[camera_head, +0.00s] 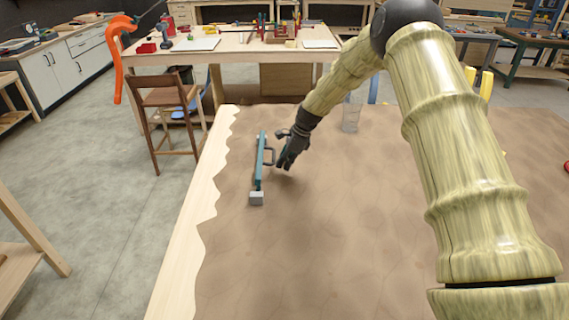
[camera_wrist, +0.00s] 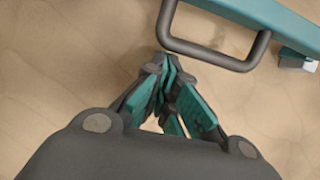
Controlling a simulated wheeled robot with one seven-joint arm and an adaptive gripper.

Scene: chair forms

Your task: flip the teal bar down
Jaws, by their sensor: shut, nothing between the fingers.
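The teal bar (camera_head: 259,165) is on the brown-covered table, with a small light grey block (camera_head: 257,198) at its near end. I cannot tell for sure how far it tilts. A dark U-shaped handle (camera_head: 269,153) sticks out from its right side. In the wrist view the bar (camera_wrist: 265,18) crosses the top right corner, and the handle (camera_wrist: 215,58) loops toward my gripper. My gripper (camera_head: 280,166) is just right of the bar. Its teal-padded fingertips (camera_wrist: 167,68) are shut and empty, close to the outer corner of the handle; whether they touch it is unclear.
A clear glass-like container (camera_head: 351,114) stands on the table behind my gripper, to the right. The table's bare wooden left edge (camera_head: 180,250) lies left of the bar. The brown surface in front of the bar is clear. A wooden chair (camera_head: 165,105) stands beyond, on the floor.

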